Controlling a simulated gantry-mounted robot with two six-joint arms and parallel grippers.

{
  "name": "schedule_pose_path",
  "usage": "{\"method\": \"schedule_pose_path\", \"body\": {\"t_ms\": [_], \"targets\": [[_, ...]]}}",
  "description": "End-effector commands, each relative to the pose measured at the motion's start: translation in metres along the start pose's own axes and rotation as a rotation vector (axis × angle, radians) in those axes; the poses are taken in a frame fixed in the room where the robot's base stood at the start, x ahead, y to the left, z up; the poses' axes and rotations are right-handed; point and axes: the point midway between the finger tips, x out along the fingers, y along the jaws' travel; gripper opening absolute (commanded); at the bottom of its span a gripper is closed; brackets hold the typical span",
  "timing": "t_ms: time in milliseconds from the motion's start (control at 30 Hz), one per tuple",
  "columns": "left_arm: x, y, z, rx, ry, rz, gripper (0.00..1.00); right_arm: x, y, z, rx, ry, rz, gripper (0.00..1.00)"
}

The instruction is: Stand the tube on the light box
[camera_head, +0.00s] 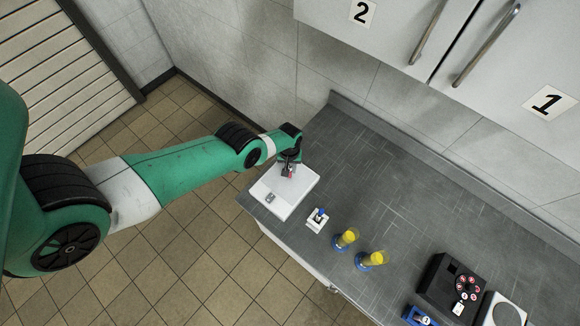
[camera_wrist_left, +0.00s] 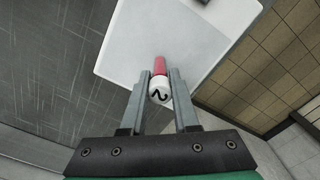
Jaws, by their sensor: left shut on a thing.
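The tube (camera_wrist_left: 160,68) is red with a white cap marked 2, and my left gripper (camera_wrist_left: 159,84) is shut on it. In the head view the tube (camera_head: 289,173) shows as a small red spot at the tip of my left gripper (camera_head: 289,166). The light box (camera_head: 293,205) is a flat white slab at the counter's left end, with a small grey piece on its front left part. The gripper and tube are over the light box's back part; the light box also fills the upper wrist view (camera_wrist_left: 125,55). I cannot tell whether the tube touches it. My right gripper is not in view.
A small white holder with a blue piece (camera_head: 317,219) stands right of the light box. Two yellow-filled vessels (camera_head: 345,239) (camera_head: 371,260) with blue bases follow. A black control unit (camera_head: 440,278) stands farther right. The back middle of the counter (camera_head: 400,190) is clear.

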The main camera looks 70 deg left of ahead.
Motion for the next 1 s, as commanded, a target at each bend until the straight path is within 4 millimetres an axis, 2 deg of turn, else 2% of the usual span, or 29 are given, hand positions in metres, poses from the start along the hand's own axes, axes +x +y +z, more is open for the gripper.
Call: {"method": "schedule_pose_path", "body": {"t_ms": [467,500,600,667,867,1000], "targets": [[0.0049,-0.0006,-0.0003,-0.001,0.000,0.000,0.00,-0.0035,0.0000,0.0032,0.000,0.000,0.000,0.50],[0.0049,-0.0006,-0.0003,-0.001,0.000,0.000,0.36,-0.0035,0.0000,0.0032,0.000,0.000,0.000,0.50],[0.0049,-0.0006,-0.0003,-0.001,0.000,0.000,0.54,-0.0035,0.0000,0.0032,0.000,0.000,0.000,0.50],[0.0049,-0.0006,-0.0003,-0.001,0.000,0.000,0.64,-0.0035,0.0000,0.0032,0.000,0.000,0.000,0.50],[0.0049,-0.0006,-0.0003,-0.001,0.000,0.000,0.64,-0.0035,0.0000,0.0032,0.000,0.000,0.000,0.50],[0.0050,-0.0006,-0.0002,-0.001,0.000,0.000,0.87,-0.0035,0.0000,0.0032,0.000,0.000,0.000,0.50]]}}
